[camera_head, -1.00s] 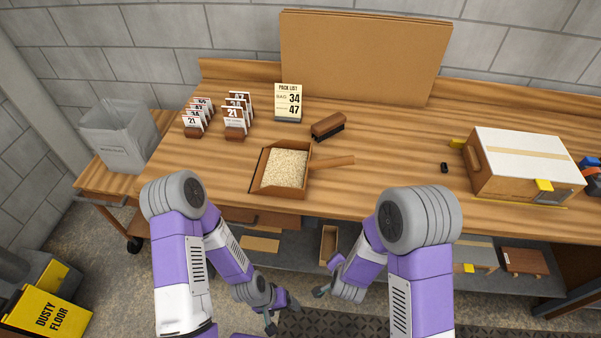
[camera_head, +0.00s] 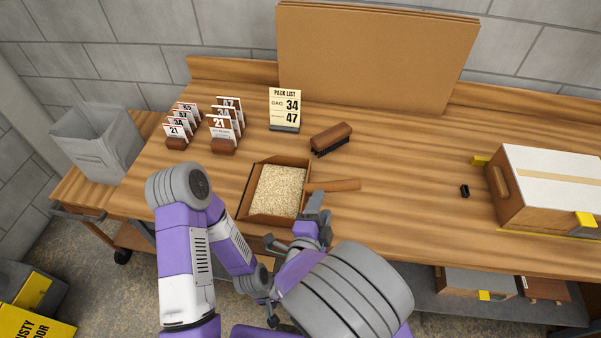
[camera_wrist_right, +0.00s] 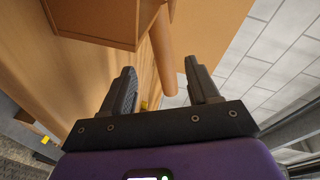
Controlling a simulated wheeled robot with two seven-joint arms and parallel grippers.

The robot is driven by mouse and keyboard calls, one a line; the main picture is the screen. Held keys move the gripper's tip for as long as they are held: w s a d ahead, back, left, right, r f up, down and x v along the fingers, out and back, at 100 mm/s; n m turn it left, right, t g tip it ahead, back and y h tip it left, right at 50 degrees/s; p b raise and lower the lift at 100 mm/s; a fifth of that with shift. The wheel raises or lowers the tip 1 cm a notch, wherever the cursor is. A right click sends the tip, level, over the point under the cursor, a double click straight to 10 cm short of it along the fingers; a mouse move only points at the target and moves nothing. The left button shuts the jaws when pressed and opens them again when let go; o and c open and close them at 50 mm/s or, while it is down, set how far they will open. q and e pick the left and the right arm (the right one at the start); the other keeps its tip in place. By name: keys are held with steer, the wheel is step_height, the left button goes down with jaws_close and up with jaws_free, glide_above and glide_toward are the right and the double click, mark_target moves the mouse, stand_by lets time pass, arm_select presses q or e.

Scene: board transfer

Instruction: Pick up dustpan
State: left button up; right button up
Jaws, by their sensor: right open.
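The brown wooden dustpan (camera_head: 340,185) lies on the workbench, its pan full of pale granules (camera_head: 278,190) and its handle pointing right. My right gripper (camera_head: 316,204) is open and empty, just in front of the handle near the pan's right edge. In the right wrist view the dustpan handle (camera_wrist_right: 163,52) lies ahead of the open fingers (camera_wrist_right: 163,88), roughly in line with the gap, and is not held. My left arm hangs low at the front; its gripper is mostly hidden behind my arms, with only a small dark part (camera_head: 272,320) showing.
A brush (camera_head: 331,138) lies behind the handle. A pack list sign (camera_head: 285,110) and card holders (camera_head: 222,130) stand at the back left. A grey bin (camera_head: 98,145) is at far left, a box (camera_head: 550,190) at right.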

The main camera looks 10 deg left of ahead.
mark_target(329, 191)
steer(key=shift+x, duration=1.05)
steer(key=shift+w+d, duration=0.25)
steer(key=shift+w, duration=0.4)
steer(key=x, duration=0.2)
steer(key=b+x, duration=0.1)
steer(key=x, duration=0.1)
steer(key=shift+w+d+r, duration=0.1)
steer(key=shift+w+r, duration=0.05)
steer(key=shift+r, duration=0.05)
jaws_close()
